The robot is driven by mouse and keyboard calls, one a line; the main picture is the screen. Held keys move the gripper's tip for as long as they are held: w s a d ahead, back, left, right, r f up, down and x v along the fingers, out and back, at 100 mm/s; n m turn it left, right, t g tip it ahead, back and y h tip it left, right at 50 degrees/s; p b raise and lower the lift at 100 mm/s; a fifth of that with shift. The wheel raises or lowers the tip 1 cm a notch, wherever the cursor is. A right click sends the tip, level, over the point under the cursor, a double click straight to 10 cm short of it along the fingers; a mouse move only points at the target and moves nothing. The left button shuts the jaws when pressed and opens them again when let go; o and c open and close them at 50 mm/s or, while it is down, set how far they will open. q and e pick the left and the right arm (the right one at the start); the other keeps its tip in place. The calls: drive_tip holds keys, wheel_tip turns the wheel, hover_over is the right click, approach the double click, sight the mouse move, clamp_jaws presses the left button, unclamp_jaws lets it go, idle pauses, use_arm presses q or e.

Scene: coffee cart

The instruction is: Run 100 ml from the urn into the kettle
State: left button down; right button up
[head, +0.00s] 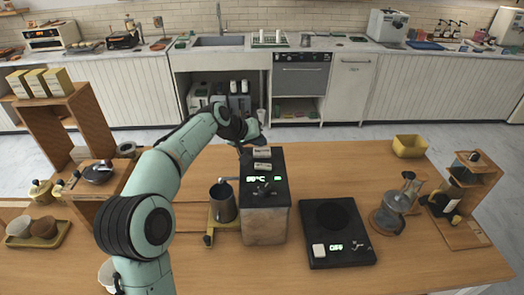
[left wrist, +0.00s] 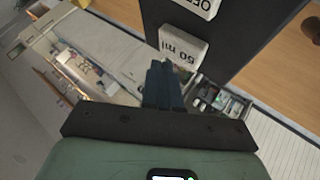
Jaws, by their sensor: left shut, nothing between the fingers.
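The urn (head: 265,222) is a box with a black top and front panel, lit digits reading about 96°C and a spout on its left side. The kettle (head: 223,204), a dark grey open jug, stands upright under or beside the spout on a yellow stand (head: 225,233). Two pale buttons sit on the urn's top. In the left wrist view one reads "50 ml" (left wrist: 183,48); the other (left wrist: 198,8) is cut off. My left gripper (head: 243,146) is shut and empty at the urn's far edge, fingertips (left wrist: 160,68) close beside the "50 ml" button. Contact is unclear.
A black hotplate (head: 335,252) reading OFF lies right of the urn. A glass vessel (head: 389,216), a wooden stand (head: 462,208) and a yellow bin (head: 409,146) are further right. A wooden shelf (head: 90,135) stands left. The table behind the hotplate is clear.

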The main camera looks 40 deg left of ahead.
sight(260, 151)
use_arm(q)
drive_tip(key=shift+f, duration=0.15)
use_arm(e)
drive_tip(key=shift+f, duration=0.1)
idle(0.3)
use_arm(q)
drive_tip(key=shift+s+f, duration=0.1)
drive_tip(key=shift+f, duration=0.2)
use_arm(e)
drive_tip(key=shift+s+f, duration=0.2)
drive_tip(key=shift+s, duration=0.05)
use_arm(q)
drive_tip(key=shift+f+b, duration=0.55)
drive_tip(key=shift+f, duration=0.1)
use_arm(e)
drive_tip(key=shift+s+f, duration=0.35)
drive_tip(key=shift+f, duration=0.1)
use_arm(q)
drive_tip(key=shift+r+p, duration=0.6)
drive_tip(key=shift+r, duration=0.45)
use_arm(e)
drive_tip(key=shift+w+r, duration=0.7)
drive_tip(key=shift+r, duration=0.05)
